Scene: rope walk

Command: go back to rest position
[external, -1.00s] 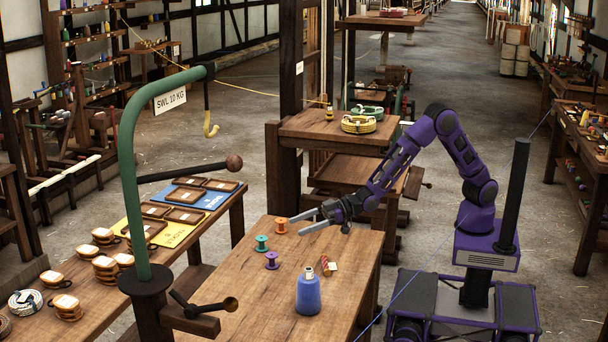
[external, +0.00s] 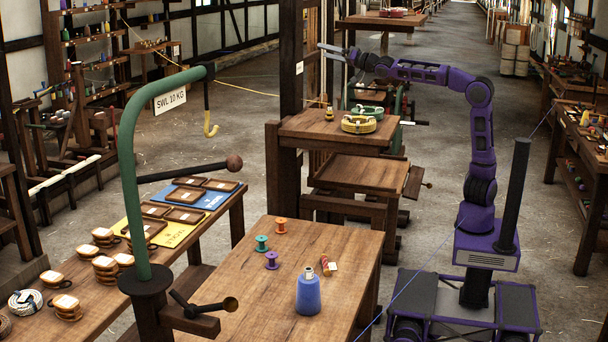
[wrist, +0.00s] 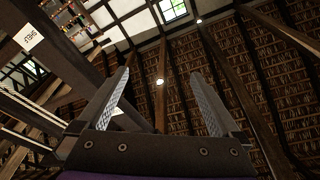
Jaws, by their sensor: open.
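My gripper (external: 334,52) is raised high at the end of my purple arm in the external view, level with the dark wooden post. Its jaws point left and are apart. In the wrist view my gripper (wrist: 165,100) shows two textured fingers, open, with nothing between them. Behind them are the roof beams, a window and part of the post with a white label. The table (external: 230,322) below holds an orange spool (external: 281,226), a teal spool (external: 261,243), a purple spool (external: 272,260) and a blue bottle-shaped item (external: 309,294).
A green crane post (external: 130,180) with a yellow hook (external: 210,130) stands at the left. The dark post (external: 292,75) is close to my gripper. A stepped wooden stand (external: 330,128) bears yellow and green coils. A small red-striped item (external: 325,264) lies on the table.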

